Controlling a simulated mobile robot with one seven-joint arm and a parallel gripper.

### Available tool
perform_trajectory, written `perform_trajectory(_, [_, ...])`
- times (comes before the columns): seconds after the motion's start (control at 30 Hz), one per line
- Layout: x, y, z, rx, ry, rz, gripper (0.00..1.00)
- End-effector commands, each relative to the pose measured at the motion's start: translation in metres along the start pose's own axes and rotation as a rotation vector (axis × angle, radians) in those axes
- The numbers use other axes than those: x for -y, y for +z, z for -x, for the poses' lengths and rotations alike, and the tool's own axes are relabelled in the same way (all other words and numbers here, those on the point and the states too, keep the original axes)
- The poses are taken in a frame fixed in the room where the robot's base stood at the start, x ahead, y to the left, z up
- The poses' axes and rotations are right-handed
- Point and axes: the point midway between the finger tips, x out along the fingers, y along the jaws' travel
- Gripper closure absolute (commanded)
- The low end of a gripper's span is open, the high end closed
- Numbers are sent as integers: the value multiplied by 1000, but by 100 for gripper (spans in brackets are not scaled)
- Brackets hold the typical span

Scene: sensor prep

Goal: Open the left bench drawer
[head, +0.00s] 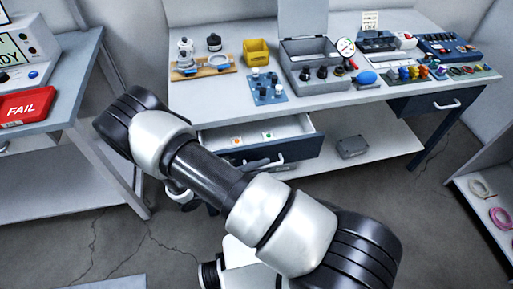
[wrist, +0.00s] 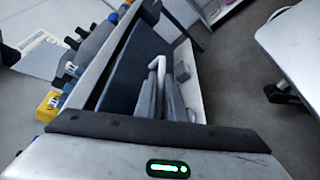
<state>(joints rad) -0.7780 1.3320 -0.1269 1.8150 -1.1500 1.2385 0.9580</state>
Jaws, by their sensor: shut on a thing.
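The left bench drawer (head: 305,150) is pulled partly out from under the bench top, and its pale inside shows. Its dark blue front also shows in the wrist view (wrist: 130,78). The white bar handle (wrist: 157,65) sits on that front. My gripper (wrist: 166,82) is shut on the handle, with its grey fingers around the bar. In the head view my gripper (head: 268,163) is at the drawer front, and my arm hides the drawer's left part.
The bench top (head: 205,105) holds a yellow bin (head: 256,52), a grey open case (head: 310,75) and several small parts. A right drawer (head: 440,102) is closed. A side table with a red FAIL sign (head: 27,106) stands left. A grey box (head: 352,147) lies on the lower shelf.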

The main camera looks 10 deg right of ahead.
Motion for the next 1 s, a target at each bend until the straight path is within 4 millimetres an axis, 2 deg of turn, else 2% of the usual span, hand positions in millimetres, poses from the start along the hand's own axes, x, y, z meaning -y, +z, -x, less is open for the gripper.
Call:
perform_trajectory(0.03, [6,12,6,-2,4,5,100])
perform_trajectory(0.2, [31,44,20,-2,5,5,100])
perform_trajectory(0.5, [62,84,37,-2,3,1,100])
perform_trajectory(0.7, [71,96,42,-2,2,0,100])
perform_trajectory(1.0, [74,99,44,-1,1,-2,100])
